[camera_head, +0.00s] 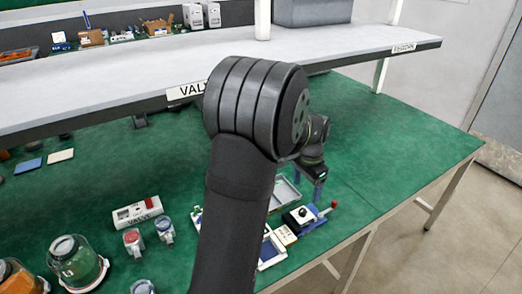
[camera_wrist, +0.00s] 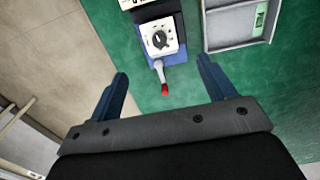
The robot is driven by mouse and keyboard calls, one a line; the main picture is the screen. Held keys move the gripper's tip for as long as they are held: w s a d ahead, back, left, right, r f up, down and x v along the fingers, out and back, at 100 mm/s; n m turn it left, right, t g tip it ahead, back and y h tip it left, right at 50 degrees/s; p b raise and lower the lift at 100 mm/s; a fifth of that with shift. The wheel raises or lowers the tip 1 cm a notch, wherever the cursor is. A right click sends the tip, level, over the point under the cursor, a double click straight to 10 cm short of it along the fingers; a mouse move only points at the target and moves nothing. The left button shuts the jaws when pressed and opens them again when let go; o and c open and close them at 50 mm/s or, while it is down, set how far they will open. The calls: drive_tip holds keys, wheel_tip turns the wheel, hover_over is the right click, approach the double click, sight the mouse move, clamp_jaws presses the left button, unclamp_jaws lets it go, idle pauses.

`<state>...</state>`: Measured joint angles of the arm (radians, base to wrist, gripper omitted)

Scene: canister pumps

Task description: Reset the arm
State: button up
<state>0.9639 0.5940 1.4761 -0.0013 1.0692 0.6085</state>
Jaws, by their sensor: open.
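My gripper (camera_wrist: 163,90) shows in the wrist view with its two blue fingers spread wide and nothing between them. It is over the green table near its edge. A device with a white dial face (camera_wrist: 160,38) on a blue base lies just beyond the fingertips, with a red-tipped lever (camera_wrist: 164,88) pointing toward the gap between the fingers. In the head view my arm crosses the middle, and the gripper (camera_head: 318,178) is partly hidden behind it, above the same dial device (camera_head: 302,215).
A grey tray (camera_wrist: 209,47) lies right of the device in the wrist view. In the head view a shelf (camera_head: 120,83) spans the back. Jars (camera_head: 76,262), gauges (camera_head: 133,240) and a white box (camera_head: 137,211) stand left of my arm. The right of the green table (camera_head: 405,150) is clear.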

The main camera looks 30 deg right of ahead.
sight(303, 210)
wheel_tip(303, 210, down, 12)
drive_tip(key=shift+f, duration=0.15)
idle(0.3)
drive_tip(key=shift+o, duration=0.3)
drive_tip(key=o, duration=0.5)
drive_tip(key=shift+c, duration=0.2)
drive_tip(key=s+d+r, duration=0.1)
drive_tip(key=d+r, duration=0.4)
drive_tip(key=r, duration=0.4)
drive_tip(key=s+d+r, duration=0.1)
drive_tip(key=d+r, duration=0.4)
drive_tip(key=r, duration=0.3)
wheel_tip(303, 210, down, 9)
drive_tip(key=shift+d+f, duration=0.15)
drive_tip(key=shift+f, duration=0.05)
drive_tip(key=shift+s+r, duration=0.1)
